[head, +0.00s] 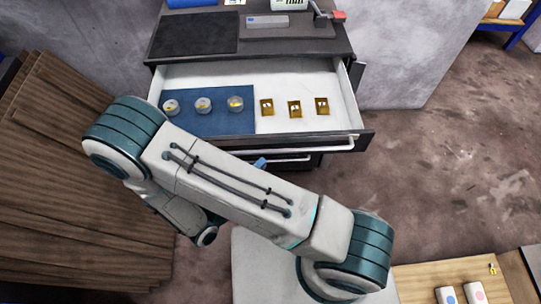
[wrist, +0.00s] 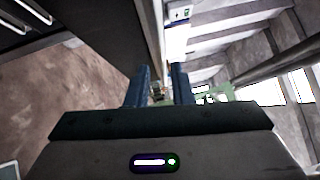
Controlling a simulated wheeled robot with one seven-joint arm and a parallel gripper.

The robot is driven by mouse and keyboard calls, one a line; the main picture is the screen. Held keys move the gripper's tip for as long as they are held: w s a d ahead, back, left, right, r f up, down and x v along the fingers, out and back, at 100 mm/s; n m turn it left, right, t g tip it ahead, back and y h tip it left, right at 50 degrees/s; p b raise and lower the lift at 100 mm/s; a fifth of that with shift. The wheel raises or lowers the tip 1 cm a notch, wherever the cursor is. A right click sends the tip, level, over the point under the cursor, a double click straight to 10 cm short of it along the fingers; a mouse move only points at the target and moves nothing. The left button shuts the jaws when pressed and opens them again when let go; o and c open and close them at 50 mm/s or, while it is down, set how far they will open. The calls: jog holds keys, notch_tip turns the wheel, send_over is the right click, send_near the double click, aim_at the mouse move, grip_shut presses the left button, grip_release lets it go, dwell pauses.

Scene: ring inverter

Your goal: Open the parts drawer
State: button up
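The parts drawer (head: 300,85) is pulled out of the dark cabinet in the head view, its white interior showing. A blue mat (head: 205,125) with several round parts lies in its left half, and several small brass parts (head: 294,109) lie on the right. The drawer's light handle bar (head: 335,143) runs along its front, partly hidden by my arm. My gripper is mostly hidden there; a blue finger (head: 261,163) shows just below the drawer front. In the wrist view my gripper (wrist: 159,82) has its two blue fingers apart, with no handle seen between them.
Another handle (head: 290,158) shows below the open drawer. The cabinet top (head: 325,45) carries a dark mat and a device. Stacked wooden boards (head: 60,190) stand at left. A wooden surface with small items (head: 430,275) is at bottom right. Floor at right is clear.

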jog(key=b+v, duration=0.1)
jog(key=v, duration=0.6)
dwell(0.4)
jog(key=w+d+r+n+g+y, duration=0.1)
jog(key=d+r+n+g+y, duration=0.4)
jog(key=d+r+n, duration=0.5)
jog(key=w+d+r+n+g+y, duration=0.1)
jog(key=d+r+n+g+y, duration=0.4)
jog(key=n, duration=1.4)
jog(key=shift+d+r+y, duration=2.2)
jog(key=shift+d+r, duration=0.25)
jog(key=shift+r, duration=0.65)
